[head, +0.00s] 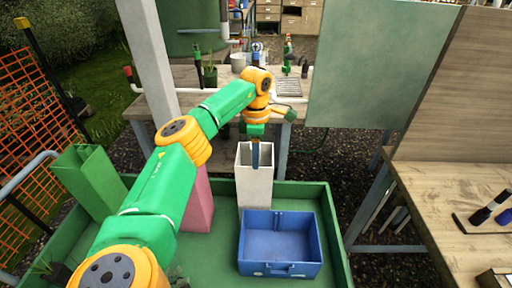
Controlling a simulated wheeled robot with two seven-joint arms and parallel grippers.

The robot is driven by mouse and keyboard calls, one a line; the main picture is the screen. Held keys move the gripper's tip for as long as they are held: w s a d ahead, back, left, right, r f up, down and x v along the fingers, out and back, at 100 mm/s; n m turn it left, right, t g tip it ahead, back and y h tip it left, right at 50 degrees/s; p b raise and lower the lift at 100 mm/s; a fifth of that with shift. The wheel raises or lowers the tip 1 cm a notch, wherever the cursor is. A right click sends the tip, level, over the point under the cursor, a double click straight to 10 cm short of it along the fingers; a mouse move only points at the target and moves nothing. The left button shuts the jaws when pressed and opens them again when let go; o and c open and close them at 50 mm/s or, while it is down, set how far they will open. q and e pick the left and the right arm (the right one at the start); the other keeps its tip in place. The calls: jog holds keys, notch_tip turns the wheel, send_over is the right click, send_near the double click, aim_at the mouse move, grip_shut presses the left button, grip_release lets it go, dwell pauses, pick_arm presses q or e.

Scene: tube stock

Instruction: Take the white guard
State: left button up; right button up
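The white guard (255,188) is an upright, open-topped square tube. It stands in the green tray (338,255), behind the blue crate. My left gripper (255,156) points down at the guard's open top, with its fingers overlapping the mouth and upper edge. Only a narrow side of the fingers shows, so I cannot tell whether they are open or shut, or whether they touch the guard wall. My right gripper is not in view.
A blue crate (280,266) stands in front of the white guard. A pink guard (199,208) is left of it, partly behind my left arm. A green guard (88,180) leans at the far left. A wooden bench (430,190) is at right.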

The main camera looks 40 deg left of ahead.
aim_at(254, 172)
pick_arm(q)
jog(key=f, duration=0.2)
jog(key=f+p, duration=0.1)
jog(key=s+f, duration=0.1)
jog(key=f, duration=0.1)
jog(key=shift+f, duration=0.35)
jog(key=shift+d+r, duration=0.1)
grip_shut()
dwell(0.9)
